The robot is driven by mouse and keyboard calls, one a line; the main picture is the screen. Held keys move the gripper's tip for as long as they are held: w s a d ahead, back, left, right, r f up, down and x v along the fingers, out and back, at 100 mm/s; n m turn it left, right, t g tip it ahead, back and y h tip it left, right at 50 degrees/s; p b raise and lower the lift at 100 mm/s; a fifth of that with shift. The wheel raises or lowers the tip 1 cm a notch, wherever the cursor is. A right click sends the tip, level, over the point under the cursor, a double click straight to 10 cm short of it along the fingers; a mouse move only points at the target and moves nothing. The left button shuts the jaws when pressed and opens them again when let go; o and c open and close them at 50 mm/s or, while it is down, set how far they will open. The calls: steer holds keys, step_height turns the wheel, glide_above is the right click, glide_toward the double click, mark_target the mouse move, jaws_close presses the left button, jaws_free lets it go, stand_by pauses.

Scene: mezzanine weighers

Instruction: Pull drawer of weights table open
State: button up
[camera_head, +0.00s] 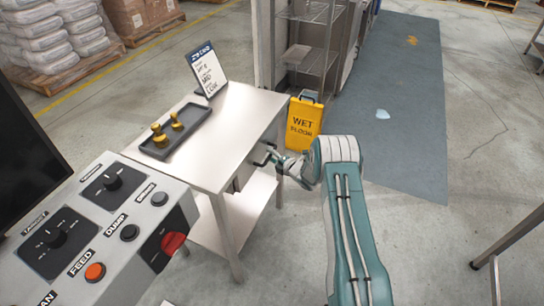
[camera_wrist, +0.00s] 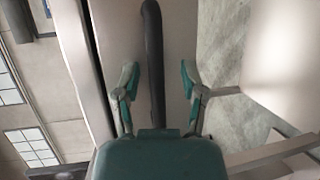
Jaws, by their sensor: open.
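The weights table (camera_head: 240,125) is a pale metal table with a lower shelf, left of centre in the head view. A dark tray (camera_head: 188,145) with small brass weights (camera_head: 160,137) lies on it. My gripper (camera_head: 268,157) is at the table's right side, just below the top edge. In the wrist view my gripper (camera_wrist: 158,68) is open, one finger on each side of a dark bar handle (camera_wrist: 152,40). The handle runs along a plain pale drawer front (camera_wrist: 117,35). No firm contact with the handle shows. The head view does not clearly show how far the drawer is open.
A yellow wet floor sign (camera_head: 305,122) stands behind my arm, near a wire rack (camera_head: 318,48). A card stand (camera_head: 208,70) is on the table. A control panel (camera_head: 100,225) fills the lower left. Grey matting (camera_head: 405,110) and floor to the right are open.

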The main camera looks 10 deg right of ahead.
steer(key=shift+w+a, duration=0.1)
steer(key=shift+a, duration=0.55)
steer(key=shift+d, duration=0.15)
jaws_close()
steer(key=s+d, duration=0.7)
steer(key=d, duration=0.3)
steer(key=s+d, duration=0.8)
steer(key=d, duration=0.3)
steer(key=shift+s+d, duration=0.25)
steer(key=shift+d, duration=0.05)
jaws_free()
steer(key=shift+w, duration=0.1)
